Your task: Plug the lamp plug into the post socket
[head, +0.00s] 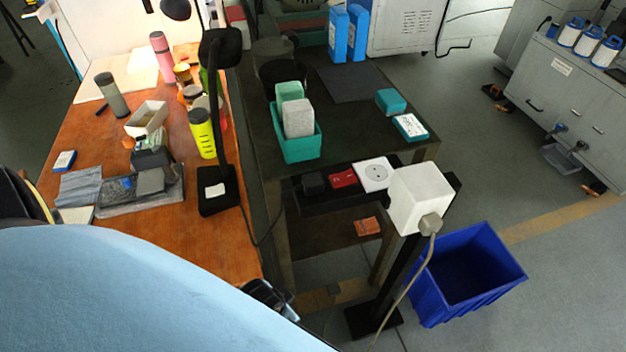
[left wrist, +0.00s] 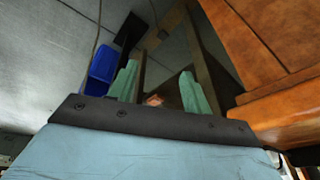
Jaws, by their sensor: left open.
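A black post carries a white box (head: 418,197) at its top, beside the dark bench. A grey plug (head: 430,224) sits against the box's front face, with a beige cord hanging to the floor. I cannot tell if this is the lamp's plug. The black desk lamp (head: 218,192) stands on the orange table, and a dark cord drops from it over the table edge; its end is hidden. My left gripper shows in the left wrist view (left wrist: 160,85), open, with nothing between its green fingers. In the head view, only a dark part of it may show below the table edge. My right gripper is out of view.
A blue bin (head: 490,287) stands right of the post. An orange box (head: 367,226) lies on the bench's lower shelf. The orange table (head: 235,255) edge is close to my arm.

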